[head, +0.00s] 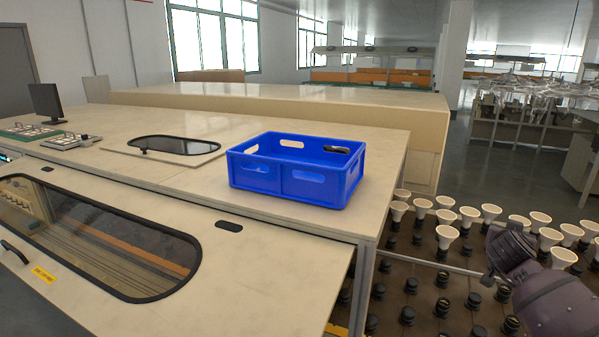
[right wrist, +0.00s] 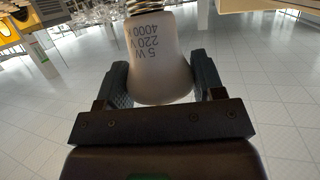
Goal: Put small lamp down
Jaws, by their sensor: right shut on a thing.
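The small lamp (right wrist: 158,62) is a white bulb body printed "5 W 220 V 4000K", with a metal screw base at the top edge of the right wrist view. My right gripper (right wrist: 160,75) is shut on it, one finger on each side of its wide end. In the head view my right arm (head: 545,285) reaches in at the lower right, over the rack of lamps and sockets; the held lamp cannot be made out there. My left gripper is not in view.
A blue crate (head: 262,177) stands on the table (head: 205,185), with a dark object at its far right corner. White lamps (head: 446,234) stand in sockets at right; several black sockets (head: 407,314) nearer are empty. A glazed panel (head: 95,235) lies at front left.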

